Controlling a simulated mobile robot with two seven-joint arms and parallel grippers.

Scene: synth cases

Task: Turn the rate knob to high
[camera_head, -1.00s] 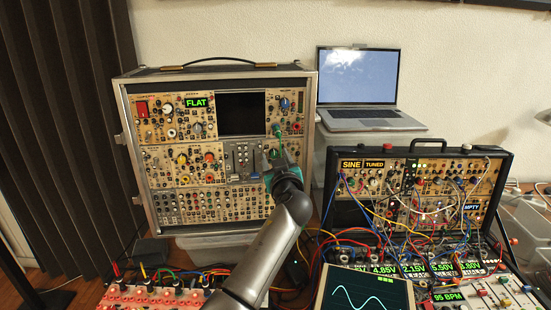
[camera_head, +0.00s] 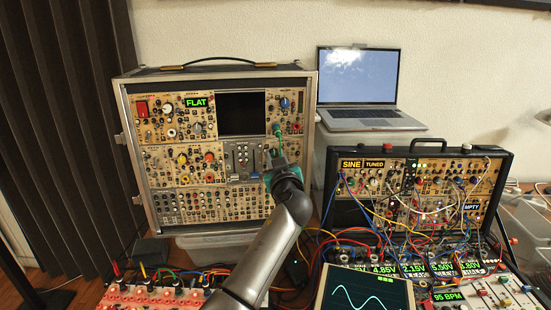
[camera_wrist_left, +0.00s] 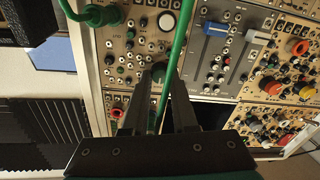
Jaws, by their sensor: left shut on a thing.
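The tall modular synth case (camera_head: 128,170) stands at the left centre in the head view, its panel facing me. My left gripper (camera_head: 275,153) reaches up to the right-hand column of this panel. In the left wrist view, my left gripper (camera_wrist_left: 160,80) is shut on a small dark knob (camera_wrist_left: 158,71) that shows between its fingertips. No rate label or pointer mark can be read, and the gripper hides the knob in the head view. A green cable (camera_wrist_left: 179,45) hangs close in front of the fingers. My right gripper is not in view.
A laptop (camera_head: 370,118) stands behind on the right. A second open synth case (camera_head: 420,148) with many patch cables is at the right. A screen with a sine wave (camera_head: 365,295) and a red-knobbed unit (camera_head: 150,297) are in front. A green plug (camera_wrist_left: 100,15) sits near the knob.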

